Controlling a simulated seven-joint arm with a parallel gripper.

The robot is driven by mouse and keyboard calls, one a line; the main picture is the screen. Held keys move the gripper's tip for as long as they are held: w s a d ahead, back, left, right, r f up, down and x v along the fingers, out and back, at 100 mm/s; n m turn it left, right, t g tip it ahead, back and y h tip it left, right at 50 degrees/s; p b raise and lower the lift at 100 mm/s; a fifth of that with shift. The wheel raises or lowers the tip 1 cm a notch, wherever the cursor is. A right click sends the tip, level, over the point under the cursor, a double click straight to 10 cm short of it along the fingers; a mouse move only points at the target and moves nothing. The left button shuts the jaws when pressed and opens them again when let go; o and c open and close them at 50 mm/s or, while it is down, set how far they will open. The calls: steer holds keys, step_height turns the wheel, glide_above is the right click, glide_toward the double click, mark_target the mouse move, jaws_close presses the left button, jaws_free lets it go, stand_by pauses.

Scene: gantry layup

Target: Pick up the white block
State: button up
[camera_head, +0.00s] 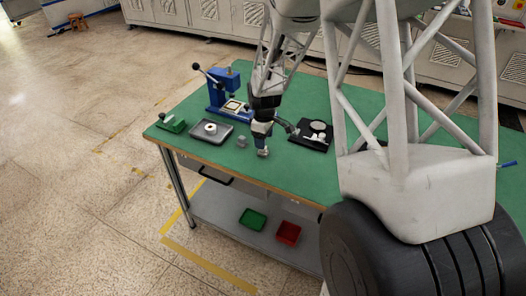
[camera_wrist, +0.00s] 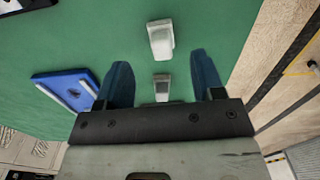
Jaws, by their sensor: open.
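My gripper (camera_wrist: 159,59) is open, its two blue fingers apart with nothing clamped between them. In the wrist view a white block (camera_wrist: 160,38) lies on the green table top, just beyond the fingertips and roughly in line with the gap. A smaller pale block with a grey face (camera_wrist: 162,88) shows in the gap, nearer the palm, apart from both fingers. In the head view my gripper (camera_head: 262,146) is low over the table near its front edge. A small pale piece (camera_head: 263,153) shows right below it; I cannot tell which block that is.
A small grey piece (camera_head: 242,141) stands left of my gripper. Further left are a grey tray with a white ring (camera_head: 211,128), a green item (camera_head: 172,124) and a blue press (camera_head: 222,92). A black plate with pale parts (camera_head: 312,134) lies to the right. Green (camera_head: 253,219) and red (camera_head: 288,232) bins sit below.

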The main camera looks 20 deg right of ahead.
stand_by(0.3)
steer(key=shift+a+f, duration=0.1)
steer(key=shift+f, duration=2.45)
steer(key=c, duration=1)
steer(key=shift+r, duration=0.15)
steer(key=shift+r, duration=0.85)
steer(key=shift+s+r, duration=0.15)
steer(key=shift+r, duration=0.75)
steer(key=s+a+r, duration=0.1)
steer(key=s, duration=1.4)
steer(key=shift+s+a, duration=0.2)
steer(key=shift+s, duration=0.15)
steer(key=shift+r, duration=0.1)
